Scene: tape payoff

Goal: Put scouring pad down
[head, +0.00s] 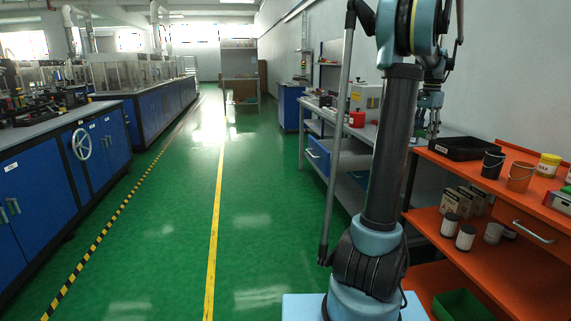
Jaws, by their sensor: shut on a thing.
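My gripper (427,132) shows small and far off, partly behind my own arm. It points down at the right side, over the area where the grey workbench meets the orange shelf unit. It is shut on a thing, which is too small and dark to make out. I cannot see a scouring pad clearly anywhere in this view, and I cannot tell whether the gripper's tips touch a surface.
The orange shelf unit (535,215) at right carries a black tray (462,148), a dark bucket (492,165), an orange bucket (520,176) and a yellow-labelled tub (548,167). A red container (356,119) stands on the grey workbench (330,113). The green floor (250,230) is clear.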

